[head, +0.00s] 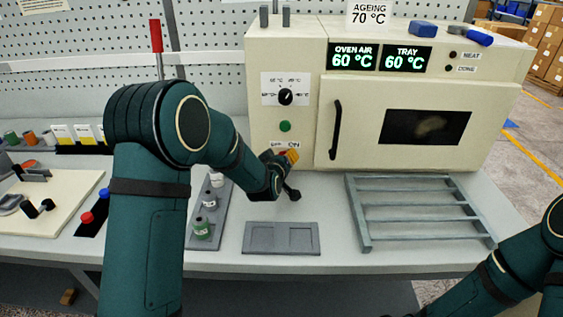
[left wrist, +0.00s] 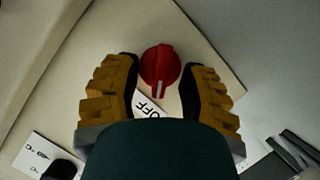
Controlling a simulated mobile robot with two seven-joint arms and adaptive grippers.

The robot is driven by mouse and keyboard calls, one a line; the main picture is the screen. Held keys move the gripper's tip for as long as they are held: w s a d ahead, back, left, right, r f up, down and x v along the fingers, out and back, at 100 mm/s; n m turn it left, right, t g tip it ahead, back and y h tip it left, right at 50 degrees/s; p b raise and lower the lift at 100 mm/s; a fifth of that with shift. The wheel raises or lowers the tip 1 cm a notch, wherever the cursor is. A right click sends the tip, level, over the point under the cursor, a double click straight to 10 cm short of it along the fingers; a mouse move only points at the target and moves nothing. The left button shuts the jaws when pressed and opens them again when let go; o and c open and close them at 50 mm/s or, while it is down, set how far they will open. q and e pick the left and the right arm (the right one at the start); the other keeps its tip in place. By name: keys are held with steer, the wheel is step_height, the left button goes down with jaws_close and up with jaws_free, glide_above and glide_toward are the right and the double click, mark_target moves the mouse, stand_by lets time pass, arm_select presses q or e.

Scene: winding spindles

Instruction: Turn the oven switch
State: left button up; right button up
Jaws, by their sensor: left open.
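The oven switch is a round red knob (left wrist: 160,66) with a white pointer mark, on the cream oven front. In the left wrist view its mark points towards the "OFF" label (left wrist: 147,106). My left gripper (left wrist: 160,76) is open, with one orange-padded finger on each side of the knob. I see no clear contact between the fingers and the knob. In the head view my left gripper (head: 290,162) is at the lower left of the oven (head: 290,55) and largely hides the knob. My right gripper is out of view.
The oven has a dial (head: 286,97), a green button (head: 285,126), a black door handle (head: 336,130) and displays reading 60 °C. A grey rack (head: 365,213) and a flat grey tray (head: 280,250) lie on the bench below. Small bottles (head: 202,228) stand left of the tray.

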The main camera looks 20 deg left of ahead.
arm_select(q)
steer(key=v, duration=1.2)
steer(key=shift+r, duration=0.1)
